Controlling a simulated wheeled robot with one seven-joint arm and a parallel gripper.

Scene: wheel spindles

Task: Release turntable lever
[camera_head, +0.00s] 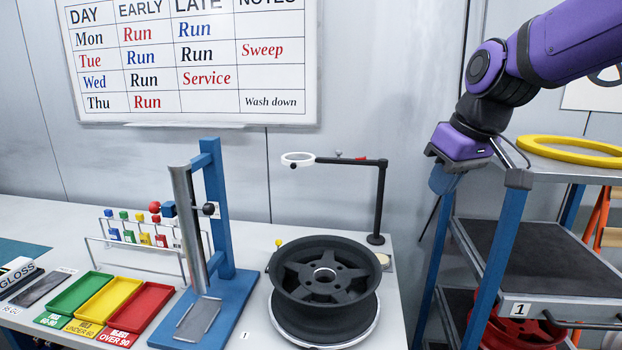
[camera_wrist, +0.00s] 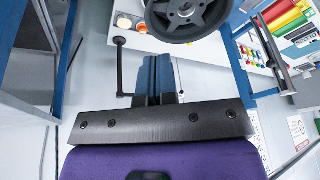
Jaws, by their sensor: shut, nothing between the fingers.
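A dark five-spoke wheel (camera_head: 325,270) lies flat on a round turntable with a pale rim (camera_head: 372,328) on the bench. The wheel also shows at the top of the wrist view (camera_wrist: 187,14). A small yellow knob (camera_head: 278,242) stands behind the wheel's left edge; I cannot tell whether it is the turntable lever, and its lower part is hidden. My gripper (camera_head: 440,190) points down, to the right of the wheel and clear of it, near the shelf rack. Its blue fingers are shut and empty, as the wrist view shows (camera_wrist: 156,72).
A black magnifier stand (camera_head: 381,200) rises between the wheel and my gripper. A blue gauge stand (camera_head: 222,220) and red, yellow and green trays (camera_head: 137,305) are left. A shelf rack (camera_head: 535,225) with a yellow ring (camera_head: 570,150) on top stands close right.

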